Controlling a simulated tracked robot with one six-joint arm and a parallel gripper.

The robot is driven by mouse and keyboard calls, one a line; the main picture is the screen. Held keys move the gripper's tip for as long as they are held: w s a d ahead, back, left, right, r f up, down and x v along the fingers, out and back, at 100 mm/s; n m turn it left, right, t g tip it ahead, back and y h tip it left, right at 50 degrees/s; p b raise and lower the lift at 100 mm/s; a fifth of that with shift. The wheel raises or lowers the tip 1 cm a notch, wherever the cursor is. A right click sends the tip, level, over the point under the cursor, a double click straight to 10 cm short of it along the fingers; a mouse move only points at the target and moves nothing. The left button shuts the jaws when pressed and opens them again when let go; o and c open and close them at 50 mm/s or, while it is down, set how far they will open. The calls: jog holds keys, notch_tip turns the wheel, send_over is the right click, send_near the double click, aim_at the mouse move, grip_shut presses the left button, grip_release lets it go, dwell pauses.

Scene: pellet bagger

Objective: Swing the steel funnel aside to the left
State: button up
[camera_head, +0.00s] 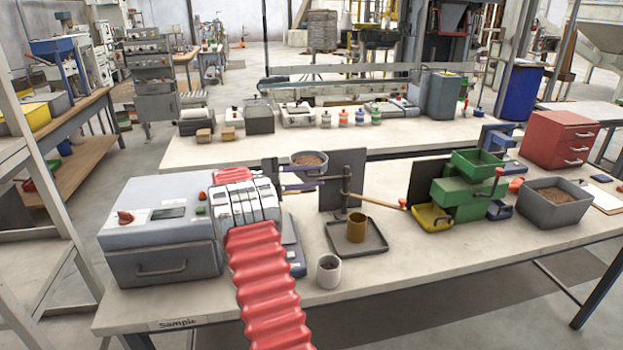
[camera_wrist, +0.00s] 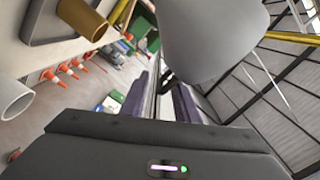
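The steel funnel (camera_head: 309,172) is a round grey vessel with brown pellets in its top, left of an upright dark plate. In the wrist view the funnel's pale grey wall (camera_wrist: 205,40) fills the upper middle, narrowing downward. A dark curved piece shows below it, near my fingertips; I cannot tell whether they touch it. My gripper (camera_head: 318,176) reaches in from the left with two purple fingers standing apart. In the wrist view my gripper (camera_wrist: 163,88) also shows a gap between its fingers. The funnel's lower part is hidden in the head view.
A brass cup (camera_head: 357,231) stands on a dark tray (camera_head: 375,249), beside the dark plate (camera_head: 343,165). A white cup (camera_head: 329,273) stands in front. A grey machine (camera_head: 160,262) is at left. A green device (camera_head: 463,200) and grey pellet bin (camera_head: 553,213) are at right.

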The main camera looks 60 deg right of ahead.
notch_tip(320, 180, up, 10)
dwell(0.8)
jog(key=shift+w, duration=0.1)
dwell(0.5)
